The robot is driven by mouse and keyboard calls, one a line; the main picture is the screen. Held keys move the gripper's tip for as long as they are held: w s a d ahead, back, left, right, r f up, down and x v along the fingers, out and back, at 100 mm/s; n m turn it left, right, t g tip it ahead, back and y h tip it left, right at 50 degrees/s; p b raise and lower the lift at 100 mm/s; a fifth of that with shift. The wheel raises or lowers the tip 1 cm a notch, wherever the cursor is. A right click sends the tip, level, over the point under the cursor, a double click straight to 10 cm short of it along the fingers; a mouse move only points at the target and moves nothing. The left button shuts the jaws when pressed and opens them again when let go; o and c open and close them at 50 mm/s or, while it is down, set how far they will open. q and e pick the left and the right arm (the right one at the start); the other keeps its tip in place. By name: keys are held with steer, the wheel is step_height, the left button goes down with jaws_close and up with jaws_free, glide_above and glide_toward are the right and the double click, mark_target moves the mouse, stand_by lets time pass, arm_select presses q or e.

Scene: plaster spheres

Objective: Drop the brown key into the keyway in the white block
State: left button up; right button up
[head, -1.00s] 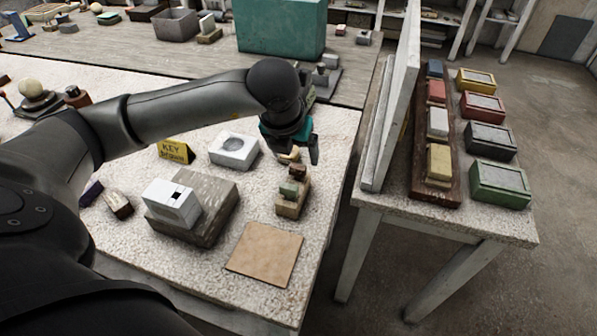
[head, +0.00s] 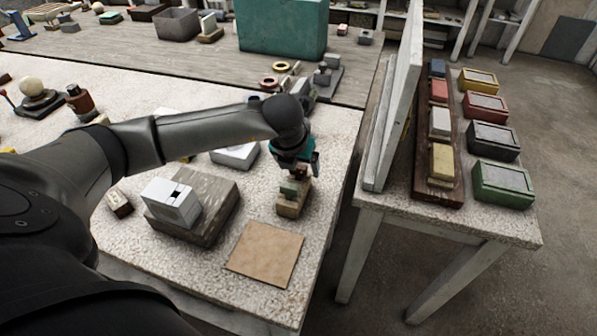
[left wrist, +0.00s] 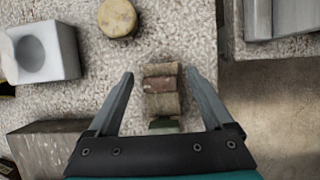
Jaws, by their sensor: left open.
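The white block (head: 172,204) has a dark square keyway in its top and sits on a grey wooden base (head: 217,208). A small wooden holder (head: 289,209) carries a green key (head: 289,188) and the brown key (head: 302,173), which the gripper partly covers. My left gripper (head: 300,167) is above the holder, pointing down, open and empty. In the left wrist view its fingers (left wrist: 162,80) stand on either side of the reddish-brown key (left wrist: 160,84), with gaps on both sides. The green key (left wrist: 165,124) is partly hidden by the gripper body. My right gripper is not in view.
A tan square mat (head: 265,253) lies in front of the holder. A white block with a round hollow (left wrist: 45,55) and a yellow round piece (left wrist: 117,18) stand nearby. An upright white panel (head: 398,100) edges the right-hand table.

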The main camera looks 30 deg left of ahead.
arm_select(q)
steer(key=shift+c, duration=0.3)
jaws_close()
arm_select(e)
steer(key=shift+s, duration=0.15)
